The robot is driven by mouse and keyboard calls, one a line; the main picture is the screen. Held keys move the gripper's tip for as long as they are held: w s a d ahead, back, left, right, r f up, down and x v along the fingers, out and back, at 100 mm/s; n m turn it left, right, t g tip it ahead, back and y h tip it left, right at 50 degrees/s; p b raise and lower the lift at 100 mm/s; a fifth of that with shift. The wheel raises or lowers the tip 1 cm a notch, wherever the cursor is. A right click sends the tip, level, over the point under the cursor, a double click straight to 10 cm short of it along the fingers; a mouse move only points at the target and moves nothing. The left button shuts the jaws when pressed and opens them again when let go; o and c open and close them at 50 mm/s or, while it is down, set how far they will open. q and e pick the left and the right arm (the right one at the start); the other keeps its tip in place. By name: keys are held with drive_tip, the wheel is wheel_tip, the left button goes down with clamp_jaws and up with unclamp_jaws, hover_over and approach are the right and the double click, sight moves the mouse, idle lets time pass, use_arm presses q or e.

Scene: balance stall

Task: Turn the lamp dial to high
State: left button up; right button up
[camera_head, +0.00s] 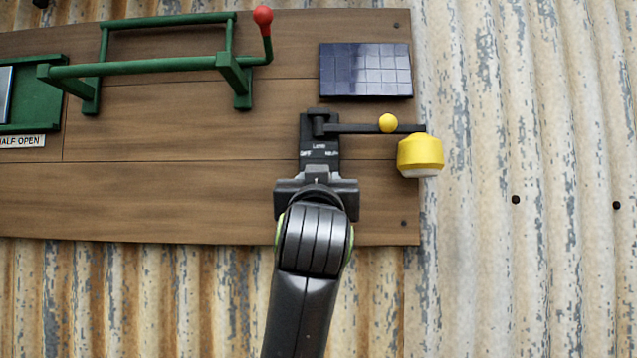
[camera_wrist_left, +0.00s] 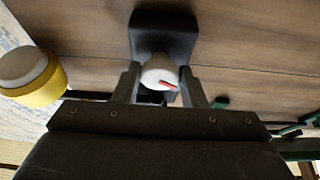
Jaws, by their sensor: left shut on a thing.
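The lamp's dial (camera_wrist_left: 158,70) is a pale round knob with a red mark (camera_wrist_left: 168,86) on its face. It sits against the dark lamp plate (camera_wrist_left: 178,28). My left gripper (camera_wrist_left: 160,82) has one finger on each side of the dial and is shut on it. In the head view my left gripper (camera_head: 317,187) covers the dial at the lower end of the lamp plate (camera_head: 320,135). Small white lettering there names the lamp, but the settings are too small to read surely. The yellow lamp (camera_head: 420,153) hangs from a dark arm to the right. My right gripper is not in view.
The wooden board (camera_head: 180,190) is fixed to a rusty corrugated wall. A solar panel (camera_head: 366,70) is above the lamp arm. A green rail (camera_head: 140,67) with a red-knobbed lever (camera_head: 263,18) is at upper left. The board below the rail is clear.

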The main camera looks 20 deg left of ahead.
use_arm(q)
drive_tip(key=shift+m, duration=0.3)
drive_tip(key=shift+s+a+r+m+g+h+p, duration=0.15)
drive_tip(key=shift+m+g+h+p, duration=0.7)
drive_tip(key=shift+m, duration=3.6)
drive_tip(key=shift+w+r+m+g+h+p, duration=0.2)
drive_tip(key=shift+m+g+h, duration=1.15)
drive_tip(key=shift+m, duration=3.15)
drive_tip(key=shift+s+a+r+m+g+h+p, duration=0.15)
drive_tip(key=shift+m+g+h+p, duration=0.95)
drive_tip(key=shift+m, duration=3.35)
drive_tip(key=shift+f+t+h+b, duration=0.1)
drive_tip(key=shift+t+h+b, duration=0.2)
drive_tip(key=shift+b, duration=0.15)
drive_tip(key=o, duration=1)
